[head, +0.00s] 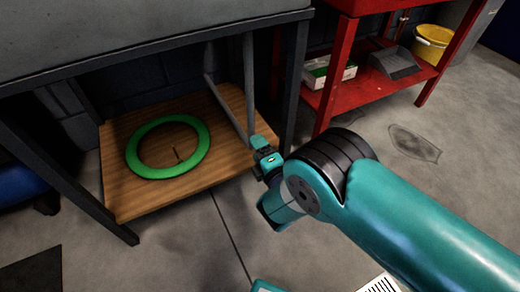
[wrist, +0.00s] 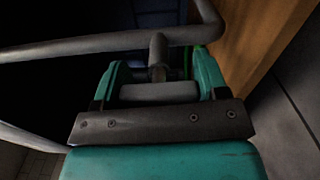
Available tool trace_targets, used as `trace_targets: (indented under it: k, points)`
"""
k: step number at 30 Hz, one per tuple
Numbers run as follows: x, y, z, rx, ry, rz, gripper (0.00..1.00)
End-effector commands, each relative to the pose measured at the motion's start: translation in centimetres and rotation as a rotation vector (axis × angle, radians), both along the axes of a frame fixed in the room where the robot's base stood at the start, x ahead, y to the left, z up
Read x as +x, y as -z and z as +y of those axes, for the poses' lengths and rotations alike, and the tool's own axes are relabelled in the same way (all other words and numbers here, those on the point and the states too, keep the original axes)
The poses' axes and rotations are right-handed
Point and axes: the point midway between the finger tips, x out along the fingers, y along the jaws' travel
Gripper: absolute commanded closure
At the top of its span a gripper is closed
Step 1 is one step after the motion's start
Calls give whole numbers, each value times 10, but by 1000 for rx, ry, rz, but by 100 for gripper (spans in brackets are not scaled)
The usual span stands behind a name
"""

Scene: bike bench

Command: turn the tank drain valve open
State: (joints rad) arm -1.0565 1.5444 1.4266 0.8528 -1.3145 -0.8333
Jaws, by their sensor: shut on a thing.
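A grey pipe (head: 229,100) comes down from under the large grey tank or bench body (head: 130,35) to my gripper (head: 266,152) in the head view. In the wrist view, a short grey stub (wrist: 157,48) branches from the pipe (wrist: 90,46) and ends between the two teal fingers of my gripper (wrist: 160,72). I take this stub and the dark part at its end for the drain valve. My gripper is shut on it. The fingers hide much of the valve, and I cannot tell how far it is turned.
A green ring (head: 137,166) lies on the wooden shelf (head: 120,204) behind my gripper. Dark legs (head: 293,85) stand close by. To the right are a red rack (head: 340,65) with a white box (head: 330,72) and a yellow bucket (head: 432,42). The floor in front is mostly clear.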

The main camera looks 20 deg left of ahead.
Motion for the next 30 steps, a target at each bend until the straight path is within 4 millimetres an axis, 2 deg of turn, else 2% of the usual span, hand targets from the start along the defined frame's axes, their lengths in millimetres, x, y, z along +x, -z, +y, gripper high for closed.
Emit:
trace_targets:
  k: [5,6,8,9,20,30]
  points:
    - [0,1,-1,-4,0,0,57]
    - [0,1,-1,-4,0,0,24]
    - [0,1,0,-3,0,0,10]
    - [0,1,0,-3,0,0,8]
    - [-2,0,-2,-1,1,1,8]
    - [-21,-2,-23,-6,-3,0,8]
